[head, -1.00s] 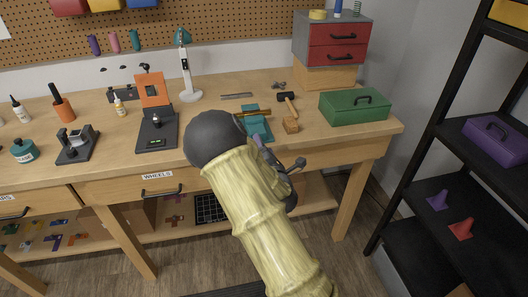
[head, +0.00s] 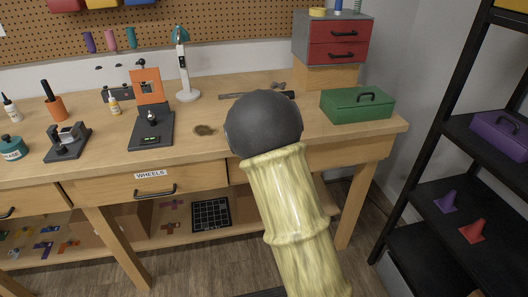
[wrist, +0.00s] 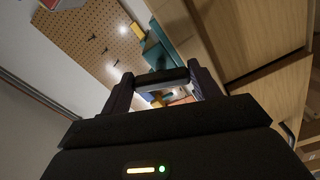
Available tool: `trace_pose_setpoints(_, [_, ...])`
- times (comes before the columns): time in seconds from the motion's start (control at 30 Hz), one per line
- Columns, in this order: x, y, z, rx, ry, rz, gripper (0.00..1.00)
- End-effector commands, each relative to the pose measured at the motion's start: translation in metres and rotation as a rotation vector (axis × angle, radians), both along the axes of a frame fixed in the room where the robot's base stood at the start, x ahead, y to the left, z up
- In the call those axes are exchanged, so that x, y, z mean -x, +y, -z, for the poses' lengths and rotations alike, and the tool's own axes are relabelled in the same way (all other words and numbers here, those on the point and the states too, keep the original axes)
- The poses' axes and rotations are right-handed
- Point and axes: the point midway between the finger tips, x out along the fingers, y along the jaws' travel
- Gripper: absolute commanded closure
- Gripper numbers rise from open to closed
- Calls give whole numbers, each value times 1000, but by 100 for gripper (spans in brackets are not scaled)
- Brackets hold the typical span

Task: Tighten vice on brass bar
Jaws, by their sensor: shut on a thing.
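In the wrist view my gripper (wrist: 159,78) is shut on the dark vice handle (wrist: 162,75), a bar lying across between the two fingers. The teal vice (wrist: 161,52) shows just beyond the fingers. A small yellow piece (wrist: 153,40) by the vice looks like the brass bar; its exact seating in the jaws cannot be told. In the head view my own arm hides the vice, the brass bar, the handle and my gripper.
The green toolbox (head: 357,105) stands on the bench (head: 205,155) to the right of my arm. The black-and-orange stand (head: 151,125) is to the left. A drawer labelled WHEELS (head: 150,186) lies below. A black shelf rack (head: 420,160) stands at the right.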

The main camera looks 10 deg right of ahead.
Motion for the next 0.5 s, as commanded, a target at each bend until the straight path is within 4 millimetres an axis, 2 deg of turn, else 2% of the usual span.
trace_pose_setpoints(0.03, [1,-1,6,-47,2,3,61])
trace_pose_setpoints(0.5, [1,0,7,-464,3,4,61])
